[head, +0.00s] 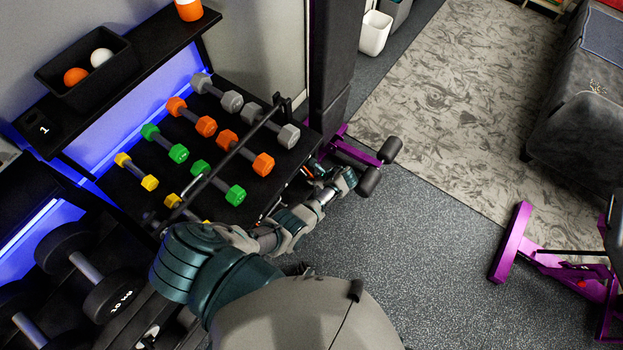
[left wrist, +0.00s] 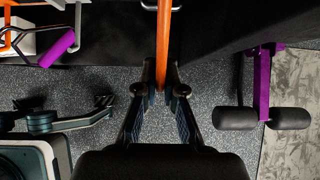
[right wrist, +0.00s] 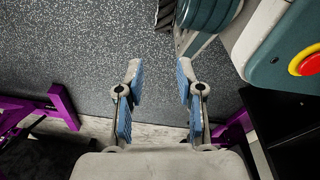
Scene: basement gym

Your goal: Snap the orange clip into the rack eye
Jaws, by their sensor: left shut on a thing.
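My left gripper (left wrist: 162,84) is shut on a long, thin orange piece, taken to be the orange clip (left wrist: 163,40), in the left wrist view. The clip runs from between the fingertips up to the top edge, beside the dark rack. A curved silvery metal piece (left wrist: 179,5), perhaps the rack eye, shows at the top edge; I cannot tell whether the clip touches it. In the head view my left gripper (head: 312,174) is at the right end of the dumbbell rack, small and partly hidden, with a bit of orange. My right gripper (right wrist: 160,84) is open and empty above the floor.
The dumbbell rack (head: 262,185) holds several coloured dumbbells, with a dark rail along its front. A purple bench with black rollers (head: 378,168) stands just beyond the left gripper. Another purple frame (head: 511,240) stands at right. Speckled floor (head: 430,270) between is clear.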

